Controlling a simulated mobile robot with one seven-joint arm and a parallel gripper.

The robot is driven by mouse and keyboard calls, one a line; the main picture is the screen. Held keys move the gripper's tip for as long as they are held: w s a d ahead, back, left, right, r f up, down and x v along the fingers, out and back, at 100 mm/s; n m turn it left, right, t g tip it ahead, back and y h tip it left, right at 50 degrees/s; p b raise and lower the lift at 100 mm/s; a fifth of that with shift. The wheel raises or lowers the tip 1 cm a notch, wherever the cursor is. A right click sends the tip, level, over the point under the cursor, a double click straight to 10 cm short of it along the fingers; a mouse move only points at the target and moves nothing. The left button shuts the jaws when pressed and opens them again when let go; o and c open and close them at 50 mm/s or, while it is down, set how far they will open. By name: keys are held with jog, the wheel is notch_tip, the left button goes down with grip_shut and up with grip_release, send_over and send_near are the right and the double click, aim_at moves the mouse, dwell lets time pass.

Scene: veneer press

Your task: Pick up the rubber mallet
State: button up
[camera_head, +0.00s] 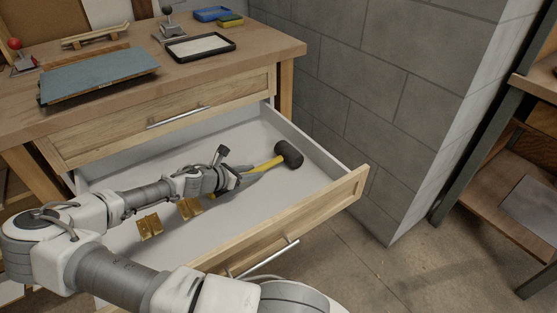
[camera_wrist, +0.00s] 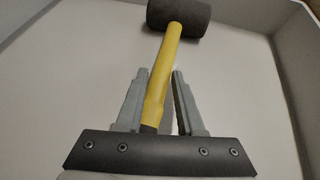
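The rubber mallet lies in the open drawer (camera_head: 297,213), with its black head (camera_head: 289,154) towards the drawer's right side and its yellow handle (camera_head: 268,164) pointing at my gripper (camera_head: 243,171). In the wrist view the black head (camera_wrist: 178,15) is at the top and the yellow handle (camera_wrist: 166,60) runs down between the two grey fingers of my gripper (camera_wrist: 161,72). The fingers are apart, with a gap to the right of the handle. The handle's lower end is close to the left finger; whether they touch I cannot tell. Its end is hidden behind the gripper's dark body.
Brass hinges (camera_head: 150,227) lie in the drawer under my arm. The drawer's right wall (camera_head: 318,143) and wooden front (camera_head: 335,205) bound the space. Above is a bench top (camera_head: 190,75) with a blue panel (camera_head: 98,76) and a black-rimmed tray (camera_head: 201,47). A grey block wall (camera_head: 365,90) stands right.

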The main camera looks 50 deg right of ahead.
grip_shut()
dwell(1.0)
